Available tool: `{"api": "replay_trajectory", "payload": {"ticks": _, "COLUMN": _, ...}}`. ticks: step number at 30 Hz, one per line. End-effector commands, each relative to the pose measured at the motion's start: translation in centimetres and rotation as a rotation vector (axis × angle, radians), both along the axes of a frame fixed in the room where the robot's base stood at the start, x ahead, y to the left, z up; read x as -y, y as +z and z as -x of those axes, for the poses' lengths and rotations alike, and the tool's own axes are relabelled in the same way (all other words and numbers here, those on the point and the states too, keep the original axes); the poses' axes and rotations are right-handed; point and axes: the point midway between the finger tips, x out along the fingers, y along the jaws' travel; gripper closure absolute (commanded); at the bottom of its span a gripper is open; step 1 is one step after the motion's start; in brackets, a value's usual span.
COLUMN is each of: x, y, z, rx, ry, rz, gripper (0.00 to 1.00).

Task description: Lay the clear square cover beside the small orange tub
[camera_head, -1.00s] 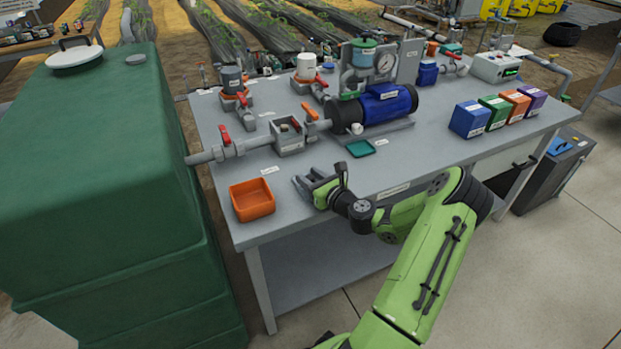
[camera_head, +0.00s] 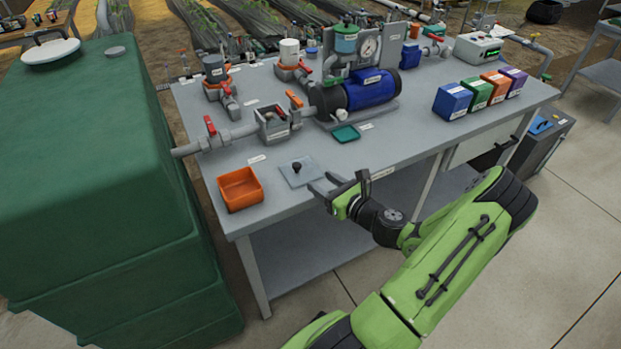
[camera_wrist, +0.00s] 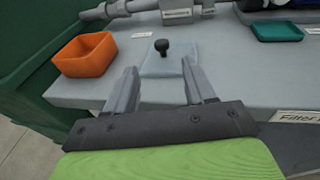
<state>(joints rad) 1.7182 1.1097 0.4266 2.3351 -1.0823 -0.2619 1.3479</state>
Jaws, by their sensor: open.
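The clear square cover (camera_head: 301,174) lies flat on the bench top, with a dark knob standing up at its middle. The small orange tub (camera_head: 240,188) stands just left of it, with a narrow gap between them. In the wrist view the cover (camera_wrist: 178,66) lies ahead of the fingers and the tub (camera_wrist: 87,55) is to its left. My gripper (camera_head: 335,187) is open and empty at the bench's front edge, to the right of the cover. In the wrist view both fingers of my gripper (camera_wrist: 160,85) are spread apart, with the knob beyond them.
A teal tray (camera_head: 345,134) sits behind and right of the cover. Grey piping with an open box (camera_head: 272,125) and a blue pump (camera_head: 370,88) run behind. A green tank (camera_head: 90,170) stands left of the bench. Coloured boxes (camera_head: 453,101) stand at the right.

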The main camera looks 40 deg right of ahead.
Motion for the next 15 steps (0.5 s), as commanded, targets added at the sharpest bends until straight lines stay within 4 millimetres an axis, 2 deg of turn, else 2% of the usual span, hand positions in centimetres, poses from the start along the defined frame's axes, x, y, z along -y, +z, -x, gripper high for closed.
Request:
{"api": "replay_trajectory", "payload": {"ticks": 2, "x": -1.8, "y": 0.4, "z": -0.8, "rx": -0.035, "ry": 0.084, "rz": 0.077, "gripper": 0.46}}
{"api": "replay_trajectory", "payload": {"ticks": 5, "x": -6.9, "y": 0.9, "z": -2.8, "rx": -0.136, "ry": 0.336, "rz": 0.318, "gripper": 0.46}}
{"api": "replay_trajectory", "payload": {"ticks": 6, "x": -9.6, "y": 1.2, "z": -3.4, "rx": -0.181, "ry": 0.470, "rz": 0.449, "gripper": 0.46}}
{"api": "replay_trajectory", "payload": {"ticks": 8, "x": -13.3, "y": 1.4, "z": -3.5, "rx": -0.241, "ry": 0.670, "rz": 0.651, "gripper": 0.46}}
{"api": "replay_trajectory", "payload": {"ticks": 9, "x": -15.5, "y": 1.7, "z": -3.3, "rx": -0.274, "ry": 0.802, "rz": 0.789, "gripper": 0.46}}
{"api": "replay_trajectory", "payload": {"ticks": 12, "x": -20.1, "y": 2.9, "z": -1.8, "rx": -0.333, "ry": 1.116, "rz": 1.145, "gripper": 0.46}}
{"api": "replay_trajectory", "payload": {"ticks": 15, "x": -23.4, "y": 5.1, "z": 0.5, "rx": -0.359, "ry": 1.387, "rz": 1.500, "gripper": 0.46}}
